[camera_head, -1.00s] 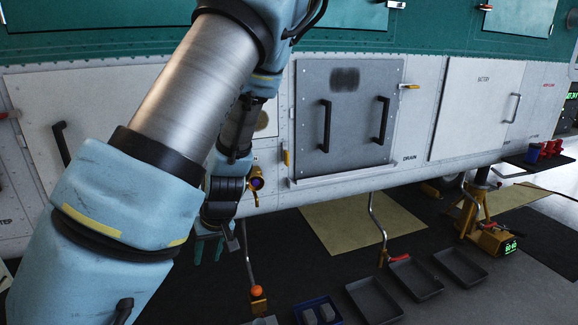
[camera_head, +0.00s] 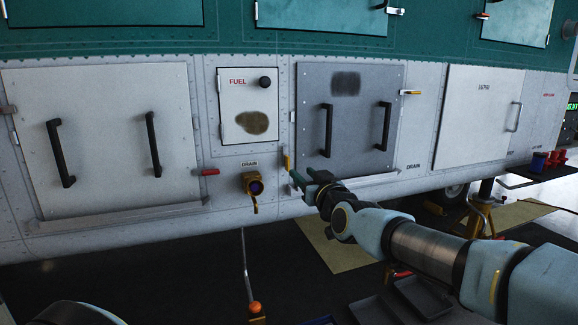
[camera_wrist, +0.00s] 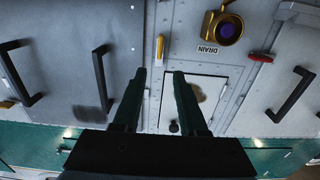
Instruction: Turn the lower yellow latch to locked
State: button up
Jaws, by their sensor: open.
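The lower yellow latch (camera_head: 286,162) is a small upright bar at the lower left edge of the grey panel (camera_head: 354,164). In the wrist view the latch (camera_wrist: 159,48) appears just beyond and between my fingertips, with no visible contact. My gripper (camera_head: 304,179) is open and empty, slightly right of and below the latch in the head view. Its two dark green fingers (camera_wrist: 159,74) are spread in the wrist view. Another yellow latch (camera_head: 410,92) lies horizontal at the panel's upper right.
The grey panel's black handles (camera_head: 326,130) stick out to the right of the latch. A brass drain fitting (camera_head: 254,186) projects to the left, below the fuel door (camera_head: 248,107). A red-handled latch (camera_head: 206,172) is further left. Trays (camera_head: 424,297) lie on the floor.

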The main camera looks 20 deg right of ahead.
aim_at(289, 161)
jog(key=w+p, duration=0.1)
jog(key=w, duration=0.9)
jog(key=shift+w, duration=0.35)
grip_shut()
